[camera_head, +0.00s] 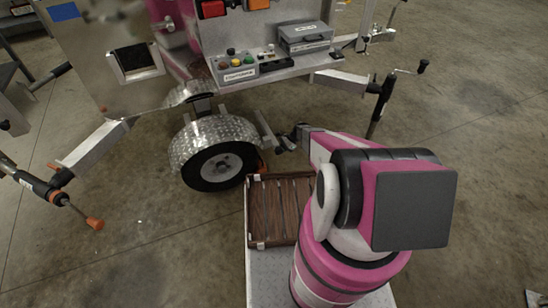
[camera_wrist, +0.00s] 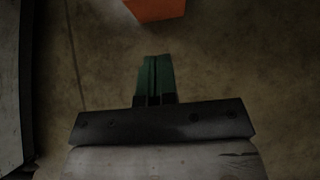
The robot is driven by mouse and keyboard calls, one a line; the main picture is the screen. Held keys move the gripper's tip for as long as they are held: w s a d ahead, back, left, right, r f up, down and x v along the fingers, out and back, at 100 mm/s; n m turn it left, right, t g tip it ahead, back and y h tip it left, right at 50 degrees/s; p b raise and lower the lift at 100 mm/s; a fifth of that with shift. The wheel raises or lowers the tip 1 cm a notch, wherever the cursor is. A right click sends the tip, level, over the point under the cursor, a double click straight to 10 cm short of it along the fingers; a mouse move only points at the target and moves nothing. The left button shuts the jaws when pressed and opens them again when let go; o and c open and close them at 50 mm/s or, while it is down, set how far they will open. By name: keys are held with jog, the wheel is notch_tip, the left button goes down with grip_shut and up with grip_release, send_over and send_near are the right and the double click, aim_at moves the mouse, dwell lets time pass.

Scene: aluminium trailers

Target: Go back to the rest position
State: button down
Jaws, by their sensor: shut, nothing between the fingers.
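My pink and black arm is folded above my base. My gripper (camera_head: 284,144) points left, close to the right side of the trailer's wheel fender (camera_head: 208,138) in the head view, and looks small there. In the wrist view, the two green fingers of my gripper (camera_wrist: 156,72) are together with nothing between them. Concrete floor lies beyond them. No object is held.
An aluminium trailer (camera_head: 285,68) with a tyre (camera_head: 215,168) stands ahead, bearing a button box (camera_head: 235,70) and a grey case (camera_head: 305,38). A brown slatted tray (camera_head: 262,240) lies beside my arm. An orange block (camera_wrist: 155,8) is beyond my fingers.

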jog(key=shift+v, duration=2.2)
jog(key=s+d+r+n+t+h, duration=0.1)
jog(key=s+r+n+h, duration=0.2)
jog(key=s+r, duration=0.4)
jog(key=s+d+r+n+t+h, duration=0.1)
jog(key=s+r+n, duration=0.5)
jog(key=r, duration=1.4)
jog(key=s+d+r+n+t+h, duration=0.1)
jog(key=s+r+n+h, duration=0.3)
jog(key=s+r, duration=0.6)
notch_tip(320, 180, up, 3)
jog(key=shift+d+r+n+h, duration=0.15)
jog(key=shift+d+n+h, duration=0.15)
jog(key=shift+n, duration=0.3)
jog(key=shift+s, duration=0.15)
